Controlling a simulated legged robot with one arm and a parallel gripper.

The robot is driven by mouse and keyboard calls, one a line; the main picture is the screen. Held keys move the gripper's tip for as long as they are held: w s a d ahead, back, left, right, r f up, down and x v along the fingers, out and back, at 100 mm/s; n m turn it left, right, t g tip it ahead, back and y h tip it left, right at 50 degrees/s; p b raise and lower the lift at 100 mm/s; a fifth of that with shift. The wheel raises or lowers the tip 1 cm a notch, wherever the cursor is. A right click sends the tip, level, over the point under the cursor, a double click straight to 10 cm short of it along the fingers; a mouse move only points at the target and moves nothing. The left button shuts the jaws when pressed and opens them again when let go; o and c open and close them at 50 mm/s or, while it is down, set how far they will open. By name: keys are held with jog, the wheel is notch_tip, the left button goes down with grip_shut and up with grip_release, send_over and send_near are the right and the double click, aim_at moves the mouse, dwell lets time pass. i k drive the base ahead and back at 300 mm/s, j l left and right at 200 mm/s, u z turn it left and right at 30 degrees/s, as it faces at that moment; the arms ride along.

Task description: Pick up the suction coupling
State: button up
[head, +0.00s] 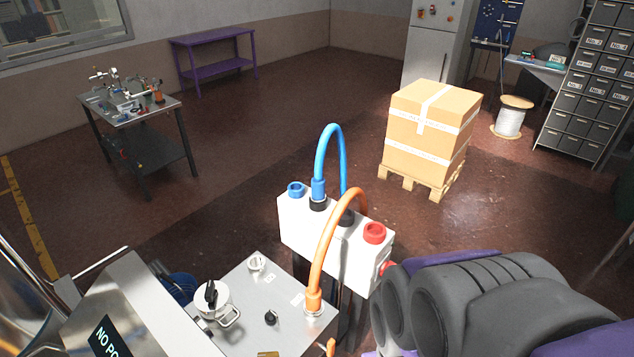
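A white block (335,235) stands behind a metal-topped machine. A blue hose (330,140) arches up from a blue coupling (318,188) seated in a black-collared port on its top. Which one is the suction coupling, I cannot tell. An open blue ring port (296,189) and a red ring port (374,232) are also on the block.
The machine top (255,300) carries a lidded pot (212,302), a black knob (271,317) and a fitting (256,264). Beyond, a taped box (430,125) sits on a pallet (420,184). A cluttered workbench (140,115) stands left. The floor between is clear.

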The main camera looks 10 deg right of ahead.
aim_at(318, 195)
jog(key=u, duration=0.95)
jog(key=l+u, duration=0.9)
jog(key=k+l+u, duration=0.1)
jog(key=l+u, duration=0.4)
jog(key=k+l+u, duration=0.15)
jog(key=l+u, duration=0.3)
jog(key=k+l+u, duration=0.1)
jog(key=k+l, duration=0.25)
jog(key=l, duration=0.2)
jog(key=k+l, duration=0.4)
jog(key=l, duration=0.15)
jog(key=k+l+u, duration=0.15)
jog(key=k+l, duration=0.2)
jog(key=l, duration=0.15)
